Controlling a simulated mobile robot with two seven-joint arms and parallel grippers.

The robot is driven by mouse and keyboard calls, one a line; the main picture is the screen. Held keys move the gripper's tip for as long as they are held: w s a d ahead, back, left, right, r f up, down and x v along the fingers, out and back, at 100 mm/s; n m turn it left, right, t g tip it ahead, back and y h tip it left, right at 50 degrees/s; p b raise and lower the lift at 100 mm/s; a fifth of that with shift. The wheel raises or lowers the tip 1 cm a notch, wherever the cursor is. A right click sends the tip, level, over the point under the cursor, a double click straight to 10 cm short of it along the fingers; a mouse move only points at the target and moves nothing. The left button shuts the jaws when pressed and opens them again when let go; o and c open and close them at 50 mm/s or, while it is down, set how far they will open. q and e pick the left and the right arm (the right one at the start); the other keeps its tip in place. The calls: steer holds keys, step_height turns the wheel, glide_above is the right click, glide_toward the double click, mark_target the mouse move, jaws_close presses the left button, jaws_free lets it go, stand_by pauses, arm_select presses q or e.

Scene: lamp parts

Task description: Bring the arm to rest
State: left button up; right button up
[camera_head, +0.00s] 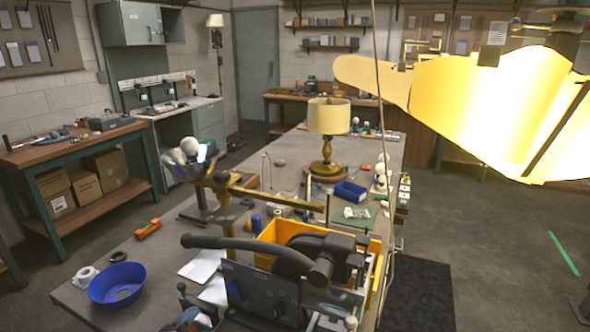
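Neither of my grippers can be made out in the head view. A brass-coloured jointed arm (285,196) stands over the workbench (150,262), left of centre. At its left end is a shiny metal bowl-shaped shade (181,172) with a white bulb (189,146) beside or in it. A table lamp with a cream shade (328,116) and brass base (327,169) stands upright farther back on the bench. Whether anything is holding the brass arm cannot be told.
A dark lever device (265,295) and a yellow bin (285,233) crowd the front. A large glowing yellow shape (500,105) fills the upper right. Floor right of the bench is mostly clear.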

arm_select(q)
steer(key=s+a+f+n+g+y, duration=0.2)
steer(key=s+f+n, duration=0.4)
steer(key=s, duration=0.4)
steer(key=s+a+f+n+g+y, duration=0.1)
steer(key=s+a+f+n+y, duration=0.1)
steer(key=s+a+f+n, duration=0.2)
steer(key=s+f+n, duration=0.2)
steer(key=s+n, duration=0.2)
steer(key=s, duration=0.2)
steer(key=shift+a+f+n+g, duration=0.3)
steer(key=shift+a+f+g, duration=0.05)
steer(key=shift+g, duration=0.05)
steer(key=shift+w, duration=0.1)
